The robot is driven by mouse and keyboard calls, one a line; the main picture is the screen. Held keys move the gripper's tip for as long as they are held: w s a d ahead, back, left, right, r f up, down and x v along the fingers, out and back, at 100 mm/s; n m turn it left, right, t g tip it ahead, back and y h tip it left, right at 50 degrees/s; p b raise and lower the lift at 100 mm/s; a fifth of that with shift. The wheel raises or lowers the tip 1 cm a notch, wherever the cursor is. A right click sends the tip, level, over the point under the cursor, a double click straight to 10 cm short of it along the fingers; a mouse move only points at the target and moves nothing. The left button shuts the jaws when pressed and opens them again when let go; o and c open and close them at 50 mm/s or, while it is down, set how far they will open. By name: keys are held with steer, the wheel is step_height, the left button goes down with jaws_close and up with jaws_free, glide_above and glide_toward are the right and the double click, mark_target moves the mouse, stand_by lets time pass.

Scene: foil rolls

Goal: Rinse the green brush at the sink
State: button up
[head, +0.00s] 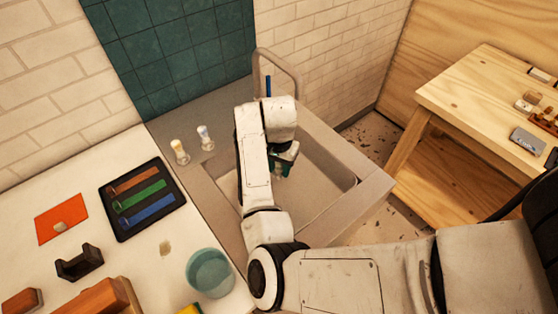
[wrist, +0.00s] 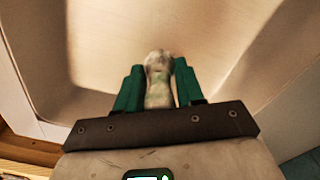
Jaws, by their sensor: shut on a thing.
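My gripper (head: 284,165) hangs over the grey sink (head: 322,206), its green fingers pointing down into the basin. In the wrist view, the fingers are shut on a pale, mottled handle of the brush (wrist: 158,84), with the basin's smooth floor and walls beyond. The brush's green part and bristles cannot be made out. My arm hides part of the sink. A curved tap (head: 292,62) with a blue piece stands behind the basin; I see no clear water stream.
A black tray (head: 115,201) with orange-brown, green and blue strips lies on the counter. A teal cup (head: 210,271) stands at front. A wooden table (head: 455,95) is at right.

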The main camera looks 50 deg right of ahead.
mark_target(279, 175)
step_height(279, 175, down, 4)
steer(key=shift+f+b, duration=0.1)
steer(key=shift+b, duration=0.55)
step_height(279, 175, down, 8)
steer(key=b, duration=0.7)
steer(key=shift+r+b, duration=0.25)
steer(key=shift+b, duration=0.05)
stand_by(1.0)
step_height(279, 175, up, 9)
steer(key=p, duration=0.8)
steer(key=shift+p, duration=0.4)
steer(key=shift+r, duration=4.25)
